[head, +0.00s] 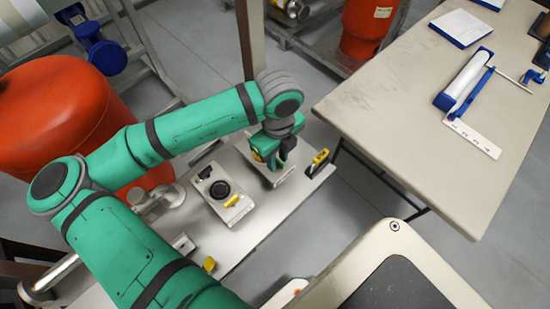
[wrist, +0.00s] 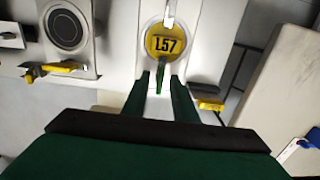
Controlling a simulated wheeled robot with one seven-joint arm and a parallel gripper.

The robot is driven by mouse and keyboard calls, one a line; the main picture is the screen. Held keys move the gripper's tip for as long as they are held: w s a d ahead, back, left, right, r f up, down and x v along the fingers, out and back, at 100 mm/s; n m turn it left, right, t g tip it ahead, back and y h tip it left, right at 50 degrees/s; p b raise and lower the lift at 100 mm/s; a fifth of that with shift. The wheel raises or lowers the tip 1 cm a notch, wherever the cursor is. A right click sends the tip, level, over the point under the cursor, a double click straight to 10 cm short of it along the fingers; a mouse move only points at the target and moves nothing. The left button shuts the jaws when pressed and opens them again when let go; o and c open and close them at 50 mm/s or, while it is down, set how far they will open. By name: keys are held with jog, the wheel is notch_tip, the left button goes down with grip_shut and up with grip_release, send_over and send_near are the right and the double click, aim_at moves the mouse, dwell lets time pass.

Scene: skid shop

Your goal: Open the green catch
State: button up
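The green catch (wrist: 160,80) shows in the wrist view as a small narrow green lever just below a round yellow plate marked "1.57" (wrist: 165,42). My gripper (wrist: 161,78) is open, with one dark green finger on each side of the catch and a visible gap to both. I cannot tell how deep the fingertips reach along it. In the head view my gripper (head: 275,158) points down over the pale panel, and it hides the catch there.
A pale box with a black dial (head: 220,190) and yellow handle (head: 232,201) stands left of my gripper. Another yellow handle (head: 320,158) on a dark bracket is close on the right. A table (head: 400,110) lies further right. A red tank (head: 50,110) stands left.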

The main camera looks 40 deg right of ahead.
grip_shut()
jog(key=shift+m, duration=1.8)
jog(key=m, duration=0.3)
jog(key=shift+m, duration=0.3)
jog(key=shift+m, duration=1.6)
